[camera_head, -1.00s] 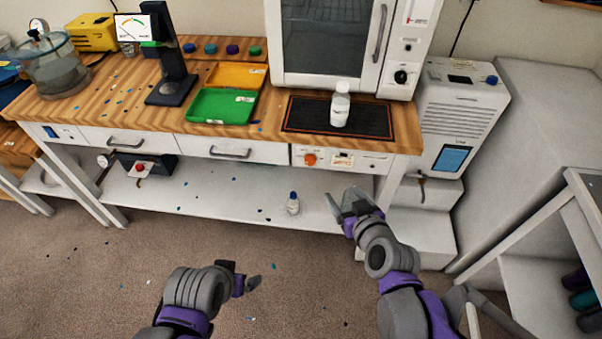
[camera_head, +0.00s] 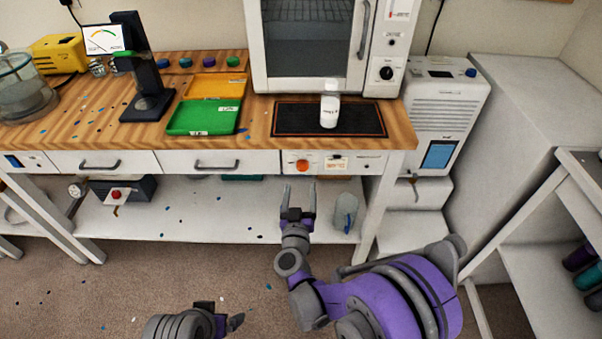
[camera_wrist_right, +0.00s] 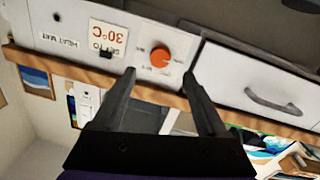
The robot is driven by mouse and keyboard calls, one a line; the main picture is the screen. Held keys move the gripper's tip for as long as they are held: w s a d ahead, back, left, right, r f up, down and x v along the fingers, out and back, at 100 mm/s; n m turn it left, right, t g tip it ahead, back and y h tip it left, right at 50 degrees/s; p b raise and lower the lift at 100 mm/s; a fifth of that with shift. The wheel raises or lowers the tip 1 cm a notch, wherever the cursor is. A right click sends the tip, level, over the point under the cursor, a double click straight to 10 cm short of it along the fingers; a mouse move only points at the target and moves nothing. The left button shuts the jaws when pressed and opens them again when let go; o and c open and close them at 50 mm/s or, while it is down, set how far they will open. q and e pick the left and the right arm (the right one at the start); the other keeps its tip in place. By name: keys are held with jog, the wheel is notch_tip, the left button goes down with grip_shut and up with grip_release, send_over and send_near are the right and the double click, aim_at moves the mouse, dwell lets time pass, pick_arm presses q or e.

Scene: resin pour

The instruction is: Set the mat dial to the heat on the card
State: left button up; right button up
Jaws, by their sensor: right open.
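The orange dial (camera_head: 302,166) is on the white front panel under the heat mat (camera_head: 285,120). It shows close up in the right wrist view (camera_wrist_right: 160,57), where its pointer setting is too blurred to read. The card (camera_head: 336,163) is beside the dial; in the right wrist view the card (camera_wrist_right: 108,37) appears upside down and reads "SET TO 30°C". My right gripper (camera_head: 299,188) is open and empty, just in front of and below the dial. Its fingers (camera_wrist_right: 160,74) point at the dial, one to each side, apparently not touching. My left gripper (camera_head: 221,317) is low in front; its jaws are unclear.
A white bottle (camera_head: 329,108) stands on the mat. Green (camera_head: 205,117) and yellow (camera_head: 216,86) trays lie left of it, and an oven (camera_head: 310,50) stands behind.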

aim_at(302, 168)
jog(key=w, duration=0.7)
jog(key=shift+w+d, duration=0.1)
jog(key=shift+d, duration=0.15)
grip_shut()
